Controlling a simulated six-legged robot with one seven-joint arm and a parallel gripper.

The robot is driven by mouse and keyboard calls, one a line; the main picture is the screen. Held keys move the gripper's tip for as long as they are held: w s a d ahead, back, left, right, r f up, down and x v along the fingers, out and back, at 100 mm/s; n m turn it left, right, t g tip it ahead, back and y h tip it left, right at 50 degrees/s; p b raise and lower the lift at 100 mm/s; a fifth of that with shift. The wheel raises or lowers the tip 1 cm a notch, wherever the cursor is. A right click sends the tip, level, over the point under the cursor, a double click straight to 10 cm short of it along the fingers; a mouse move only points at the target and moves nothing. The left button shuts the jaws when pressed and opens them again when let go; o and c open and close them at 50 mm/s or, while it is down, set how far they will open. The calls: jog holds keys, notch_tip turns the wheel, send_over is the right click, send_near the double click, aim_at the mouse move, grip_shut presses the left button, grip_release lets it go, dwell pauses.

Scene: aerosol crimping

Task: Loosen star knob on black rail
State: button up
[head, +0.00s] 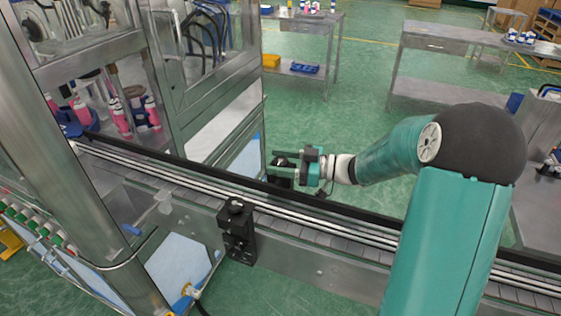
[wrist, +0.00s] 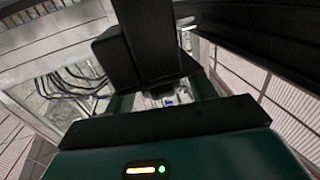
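The black rail (head: 330,207) runs along the far side of the conveyor in the head view. A black bracket with a dark rounded knob (head: 281,161) stands at its far side. My gripper (head: 276,162) comes in from the right, level, with its fingers apart around or beside that knob; contact cannot be told. The knob's star shape does not show clearly.
A second black bracket (head: 238,235) with a knob on top is on the conveyor's near side. A steel-framed glazed machine (head: 215,90) stands left of my gripper, with pink bottles (head: 152,112) inside. Green floor is open behind; steel tables (head: 455,40) stand farther back.

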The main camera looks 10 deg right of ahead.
jog(key=c, duration=0.8)
jog(key=shift+n+g, duration=0.3)
jog(key=shift+g, duration=0.1)
jog(key=n+g, duration=0.3)
jog(key=g, duration=0.1)
jog(key=n+g+y, duration=0.1)
jog(key=n+g, duration=0.2)
jog(key=g, duration=0.2)
jog(key=shift+g, duration=0.3)
jog(key=n+g+h, duration=0.1)
jog(key=n+g, duration=0.1)
jog(key=g, duration=0.1)
jog(key=n+g+h, duration=0.1)
jog(key=n+g, duration=0.1)
jog(key=g, duration=0.1)
jog(key=shift+d+n+g, duration=0.1)
jog(key=shift+n+g, duration=0.3)
jog(key=shift+n+g+h, duration=0.7)
jog(key=shift+g, duration=0.2)
jog(key=shift+n+g+h, duration=0.4)
jog(key=o, duration=1)
